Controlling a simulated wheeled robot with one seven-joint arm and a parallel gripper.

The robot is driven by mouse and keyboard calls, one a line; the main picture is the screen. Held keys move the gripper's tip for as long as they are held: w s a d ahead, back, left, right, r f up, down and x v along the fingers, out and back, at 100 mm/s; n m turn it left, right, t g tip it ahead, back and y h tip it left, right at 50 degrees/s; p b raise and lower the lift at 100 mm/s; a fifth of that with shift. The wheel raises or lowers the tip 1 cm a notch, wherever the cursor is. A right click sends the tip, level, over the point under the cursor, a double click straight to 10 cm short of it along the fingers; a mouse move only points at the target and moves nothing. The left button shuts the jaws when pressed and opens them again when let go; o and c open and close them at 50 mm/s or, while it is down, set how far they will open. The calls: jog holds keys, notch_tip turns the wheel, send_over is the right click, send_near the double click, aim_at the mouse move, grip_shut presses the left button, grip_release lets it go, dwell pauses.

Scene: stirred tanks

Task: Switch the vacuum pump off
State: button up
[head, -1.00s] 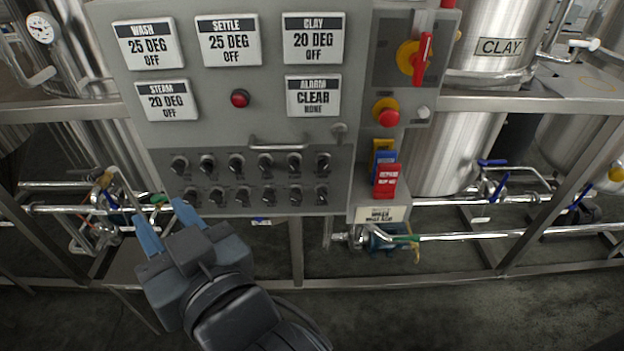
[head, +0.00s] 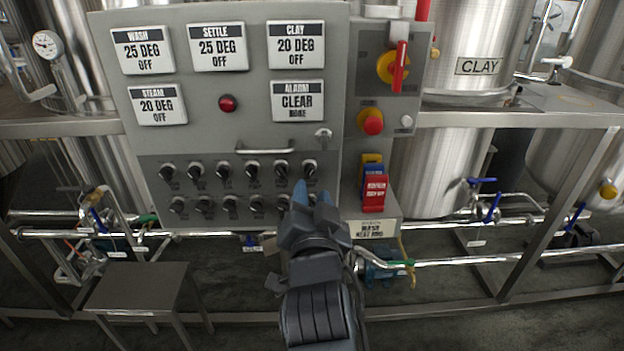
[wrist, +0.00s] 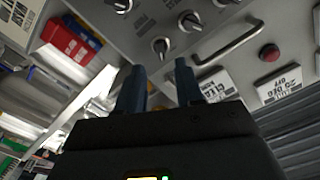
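The grey control panel (head: 150,145) has two rows of black rotary knobs (head: 224,172) with white pointers. Their labels are too small to read, so I cannot tell which is the vacuum pump's. My gripper (head: 314,194) is in front of the right end of the lower row and hides the last knob there. In the wrist view the fingers of my gripper (wrist: 160,82) are apart with nothing between them. Several knobs (wrist: 160,47) show beyond the fingertips there, and I see no contact.
A bar handle (head: 265,150) sticks out above the knobs, with a key-like fitting (head: 323,134) beside it. A red emergency button (head: 372,122), red switch handle (head: 400,66) and hanging red tag (head: 375,193) are to the right. A metal stool (head: 135,287) stands lower left.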

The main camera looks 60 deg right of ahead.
aim_at(310, 175)
jog(key=shift+p+x, duration=0.7)
jog(key=shift+x, duration=2.5)
grip_shut()
